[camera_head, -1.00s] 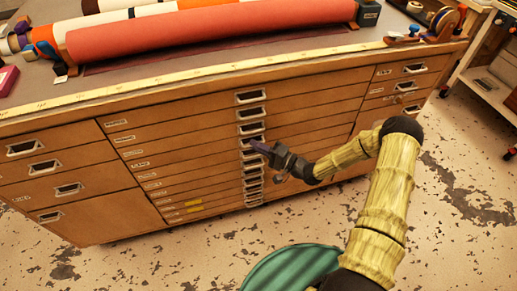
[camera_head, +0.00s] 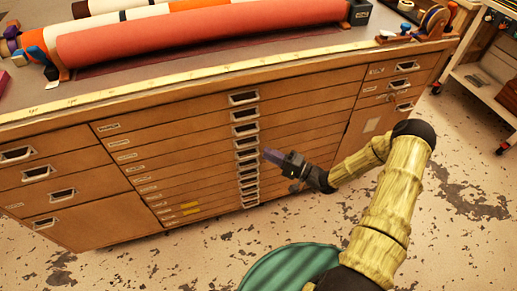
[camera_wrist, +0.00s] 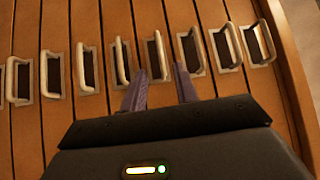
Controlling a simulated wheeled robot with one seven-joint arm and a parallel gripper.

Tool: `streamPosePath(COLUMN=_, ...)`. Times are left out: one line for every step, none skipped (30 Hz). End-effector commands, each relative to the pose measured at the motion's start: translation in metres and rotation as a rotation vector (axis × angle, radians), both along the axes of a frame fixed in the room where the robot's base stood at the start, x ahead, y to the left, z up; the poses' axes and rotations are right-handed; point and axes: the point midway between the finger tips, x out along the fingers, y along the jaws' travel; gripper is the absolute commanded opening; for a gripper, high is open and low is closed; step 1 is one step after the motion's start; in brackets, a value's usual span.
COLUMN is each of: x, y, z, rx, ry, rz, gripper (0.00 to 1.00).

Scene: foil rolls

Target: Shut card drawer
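The wooden cabinet (camera_head: 110,185) has a middle stack of several wide, shallow drawers with metal cup handles; the stack's front (camera_head: 190,150) looks flush in the head view. The drawer labels are too small to read, so I cannot tell which is the card drawer. My gripper (camera_head: 270,156) is in front of the handle column, just right of it in the head view. In the wrist view my gripper (camera_wrist: 160,85) has its two purple fingers apart, with nothing between them. One handle (camera_wrist: 154,57) lies beyond the gap, and other handles stand in a row to both sides.
Rolls, including a large red one (camera_head: 200,38), lie on the cabinet top behind a yellow ruler strip (camera_head: 160,83). Smaller drawers (camera_head: 35,172) flank the stack. A green round object (camera_head: 290,268) is low in front. A shelf cart (camera_head: 485,80) stands at right.

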Motion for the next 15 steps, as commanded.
streamPosePath(x=-0.005, y=-0.01, z=-0.001, rx=-0.002, ry=0.002, rz=-0.002, gripper=0.3)
streamPosePath(x=-0.008, y=-0.015, z=-0.002, rx=-0.001, ry=0.001, rz=-0.002, gripper=0.3)
streamPosePath(x=-0.011, y=-0.023, z=-0.003, rx=-0.002, ry=0.0, rz=-0.003, gripper=0.3)
streamPosePath(x=-0.014, y=-0.028, z=-0.004, rx=-0.003, ry=0.0, rz=-0.003, gripper=0.3)
streamPosePath(x=-0.017, y=-0.033, z=-0.004, rx=-0.003, ry=0.0, rz=-0.004, gripper=0.3)
streamPosePath(x=-0.021, y=-0.04, z=-0.005, rx=-0.002, ry=-0.001, rz=-0.003, gripper=0.3)
streamPosePath(x=-0.024, y=-0.045, z=-0.006, rx=-0.003, ry=0.0, rz=-0.004, gripper=0.3)
streamPosePath(x=-0.026, y=-0.05, z=-0.007, rx=-0.003, ry=0.0, rz=-0.004, gripper=0.3)
streamPosePath(x=-0.03, y=-0.057, z=-0.008, rx=-0.002, ry=-0.001, rz=-0.003, gripper=0.3)
streamPosePath(x=-0.033, y=-0.062, z=-0.009, rx=-0.002, ry=0.0, rz=-0.003, gripper=0.3)
streamPosePath(x=-0.035, y=-0.067, z=-0.01, rx=-0.003, ry=0.001, rz=-0.003, gripper=0.3)
streamPosePath(x=-0.038, y=-0.072, z=-0.011, rx=-0.002, ry=-0.001, rz=-0.002, gripper=0.3)
streamPosePath(x=-0.04, y=-0.076, z=-0.011, rx=-0.002, ry=-0.001, rz=-0.002, gripper=0.3)
streamPosePath(x=-0.042, y=-0.079, z=-0.011, rx=-0.001, ry=-0.001, rz=-0.003, gripper=0.3)
streamPosePath(x=-0.044, y=-0.083, z=-0.012, rx=-0.002, ry=-0.001, rz=-0.002, gripper=0.3)
